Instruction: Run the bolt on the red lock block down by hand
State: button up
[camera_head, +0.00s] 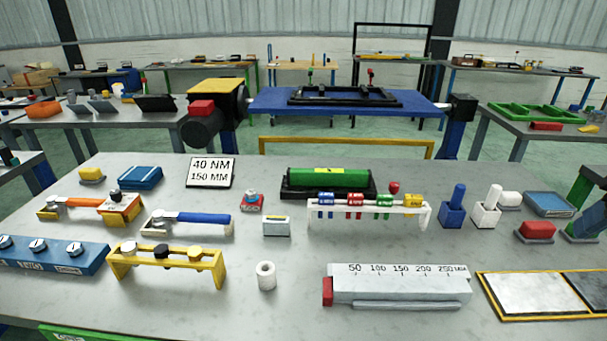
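My gripper is not in view. On the blue-topped stand (270,104) at the back, a black chassis frame (345,101) lies flat. A small upright piece with a red top (371,73) stands at its far right side, and one with a green top (310,73) stands at its far left side. They are too small to tell whether either is a lock block with a bolt. On the near table, a small red block (252,206) has a grey round piece on top. I cannot tell which red piece is the lock block, or how far its bolt is in.
The grey near table (300,250) holds a sign reading 40 NM, 150 MM (211,172), a white rack (330,211) with coloured pieces, a yellow rack (168,262), a white cylinder (266,276) and a grey measuring block (400,288). A yellow rail (345,140) stands before the stand.

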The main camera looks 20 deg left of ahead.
aim_at(252, 196)
jog(key=z, duration=0.55)
jog(key=k, duration=1.05)
jog(key=u, duration=1.3)
jog(key=i, duration=1)
